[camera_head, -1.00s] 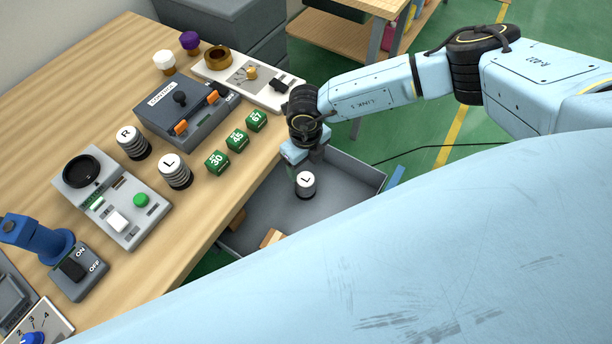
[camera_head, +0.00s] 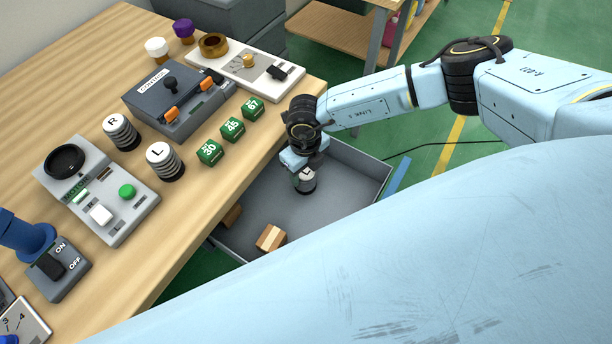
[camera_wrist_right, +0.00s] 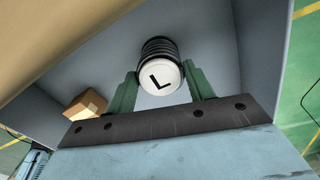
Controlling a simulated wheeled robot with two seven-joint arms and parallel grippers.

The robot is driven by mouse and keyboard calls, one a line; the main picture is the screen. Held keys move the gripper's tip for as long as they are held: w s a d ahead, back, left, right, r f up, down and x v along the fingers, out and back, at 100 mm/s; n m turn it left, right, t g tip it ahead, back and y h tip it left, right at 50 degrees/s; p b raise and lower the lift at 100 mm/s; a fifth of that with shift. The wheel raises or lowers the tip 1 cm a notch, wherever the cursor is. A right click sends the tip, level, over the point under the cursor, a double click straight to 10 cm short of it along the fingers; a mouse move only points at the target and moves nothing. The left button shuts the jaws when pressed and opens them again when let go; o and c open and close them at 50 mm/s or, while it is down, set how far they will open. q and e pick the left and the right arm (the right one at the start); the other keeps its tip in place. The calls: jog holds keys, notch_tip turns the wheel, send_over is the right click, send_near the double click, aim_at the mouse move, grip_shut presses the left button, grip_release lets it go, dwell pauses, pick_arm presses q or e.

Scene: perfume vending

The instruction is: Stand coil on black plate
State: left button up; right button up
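A coil (camera_head: 306,183) with a white cap marked L stands in the grey bin (camera_head: 340,220) beside the table. My right gripper (camera_head: 305,168) is low over it, and part of the coil is hidden in the head view. In the right wrist view, the two green fingers (camera_wrist_right: 159,88) are on either side of the coil (camera_wrist_right: 160,76), close to its sides. I cannot tell whether they press on it. A round black plate (camera_head: 64,161) sits on the grey motor panel at the table's left.
An L coil (camera_head: 165,160) and an R coil (camera_head: 121,132) stand on the table (camera_head: 190,228). Green numbered cubes (camera_head: 232,129) line the table edge near the bin. A control box (camera_head: 175,100) stands behind them. A cardboard box (camera_head: 271,238) lies in the bin.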

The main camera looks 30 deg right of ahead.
aim_at(305, 172)
jog(key=c, duration=0.3)
jog(key=shift+r, duration=0.1)
jog(key=shift+r+p, duration=2.3)
jog(key=shift+r, duration=0.1)
